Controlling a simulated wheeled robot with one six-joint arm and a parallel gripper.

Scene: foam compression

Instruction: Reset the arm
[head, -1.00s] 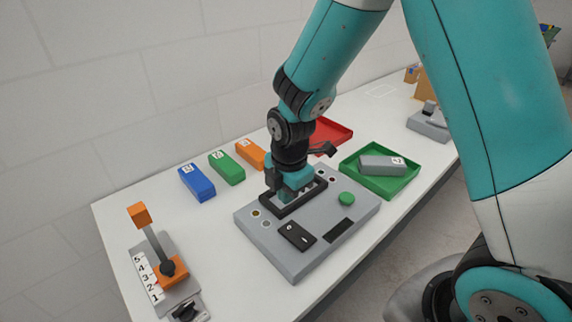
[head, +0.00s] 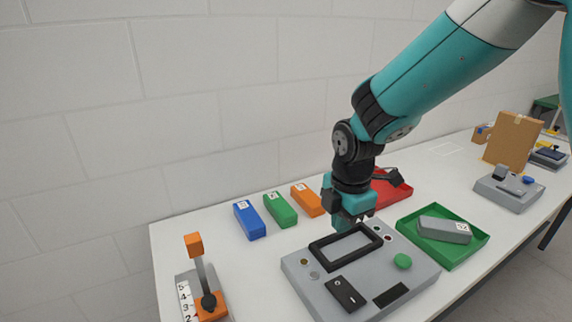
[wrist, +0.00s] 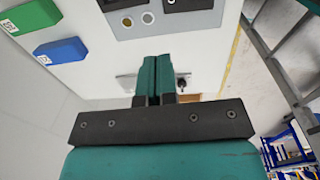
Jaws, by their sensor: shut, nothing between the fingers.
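My gripper (head: 356,219) is above the back edge of the grey compression machine (head: 318,299), by its black rectangular frame (head: 319,250). In the wrist view the two teal fingers (wrist: 155,78) are together with nothing between them. The machine has a green button (head: 402,261), a black switch panel (head: 345,293) and a dark display. Whether my gripper touches the frame is hard to tell; it looks raised above it.
Blue (head: 249,220), green (head: 280,210) and orange (head: 307,200) blocks lie behind the machine. A green tray (head: 467,254) holds a grey block (head: 444,230). A red tray (head: 396,193) is behind my gripper. An orange-handled lever (head: 195,246) stands at left.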

